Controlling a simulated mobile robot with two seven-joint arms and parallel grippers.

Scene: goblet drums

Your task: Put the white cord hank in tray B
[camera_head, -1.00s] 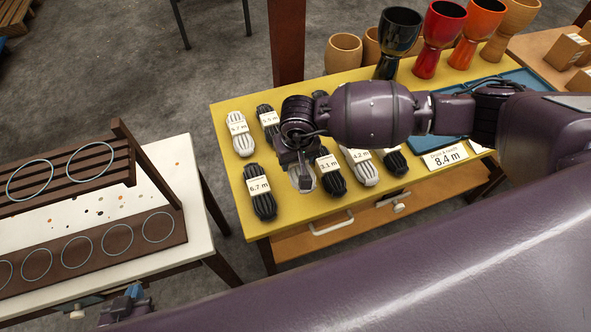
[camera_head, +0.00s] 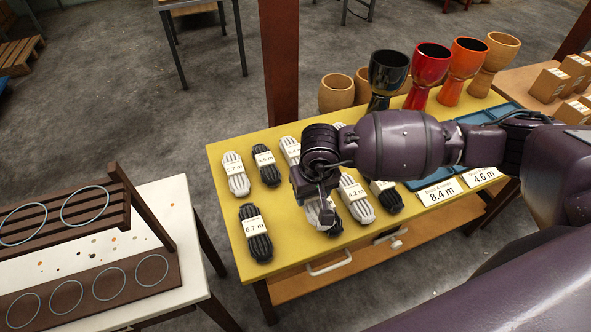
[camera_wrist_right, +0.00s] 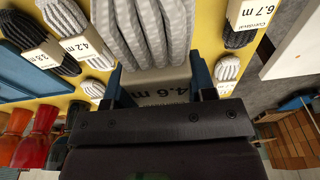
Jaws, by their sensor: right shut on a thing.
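My right gripper (camera_head: 318,196) is above the yellow table, shut on a white cord hank (camera_head: 313,214). In the right wrist view the jaws (camera_wrist_right: 160,85) stand either side of this pale hank (camera_wrist_right: 150,45), whose band reads 4.6 m. In the head view the gripper hides much of it. Blue trays (camera_head: 516,108) lie at the table's right, partly behind my right arm. I cannot read which tray is B. My left gripper is out of view.
Other hanks lie on the table: a black one marked 6.7 m (camera_head: 255,234), a white one marked 4.2 m (camera_head: 356,200), and several more. Goblet drum shells (camera_head: 432,72) stand at the back. A white table with a brown rack (camera_head: 95,290) is at left.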

